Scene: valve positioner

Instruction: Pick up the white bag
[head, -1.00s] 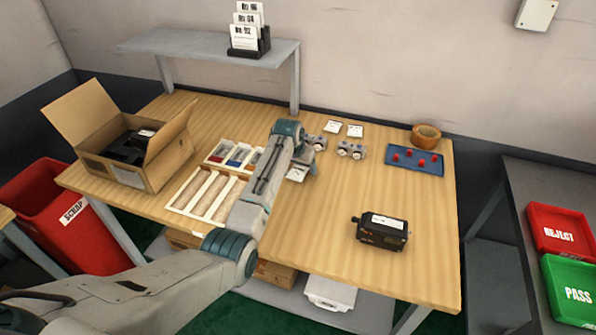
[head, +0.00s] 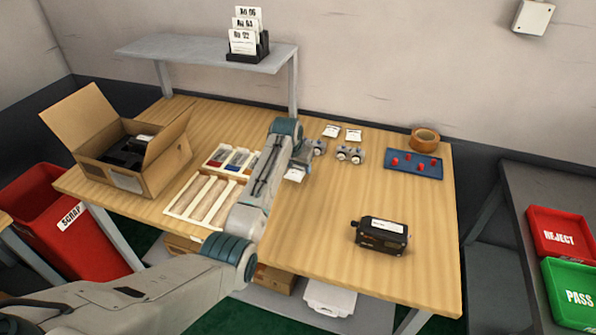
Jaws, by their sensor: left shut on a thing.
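A small white bag (head: 295,174) with a dark print shows just below my left gripper (head: 299,168), near the middle of the wooden table. The gripper is shut on this bag. My arm hides part of the jaws, and I cannot tell whether the bag is clear of the tabletop. My right gripper is not in view.
Metal fittings (head: 350,154) lie right of the gripper. A blue tray (head: 397,171) with red caps and a tape roll (head: 425,139) are at the back right. A black device (head: 381,236) stands front right. An open carton (head: 112,178) and a parts tray (head: 170,208) are left.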

